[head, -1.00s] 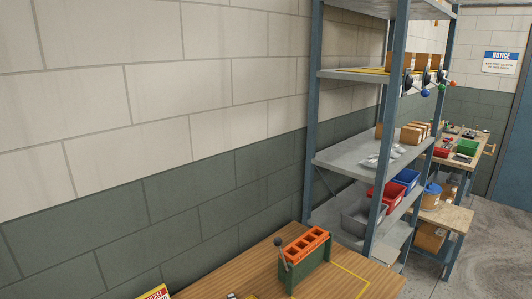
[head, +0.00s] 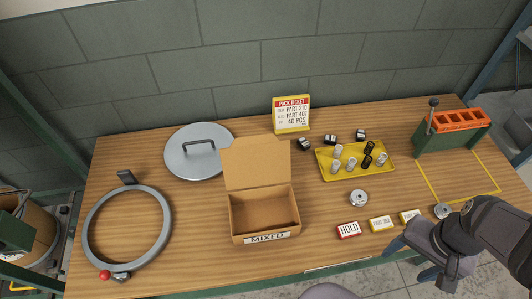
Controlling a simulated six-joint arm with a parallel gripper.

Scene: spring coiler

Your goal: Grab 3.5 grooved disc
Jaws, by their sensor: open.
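Two small silver discs with a centre hole or knob lie on the wooden bench. One disc (head: 358,197) lies in front of the yellow tray, and the other disc (head: 444,211) lies at the right by the yellow floor-tape outline. No 3.5 marking is readable, and I cannot tell which is grooved. My gripper (head: 420,268) is at the lower right, past the bench's front edge, with its fingers apart and nothing seen between them. It is apart from both discs; the right disc is nearer, just behind my dark wrist.
An open cardboard box (head: 264,210) marked MIXED stands mid-bench. A yellow tray (head: 330,176) holds several small cylinders. A HOLD block (head: 348,230) and label blocks line the front edge. A round lid (head: 190,160), a ring clamp (head: 88,222) and an orange-topped green rack (head: 455,142) also stand here.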

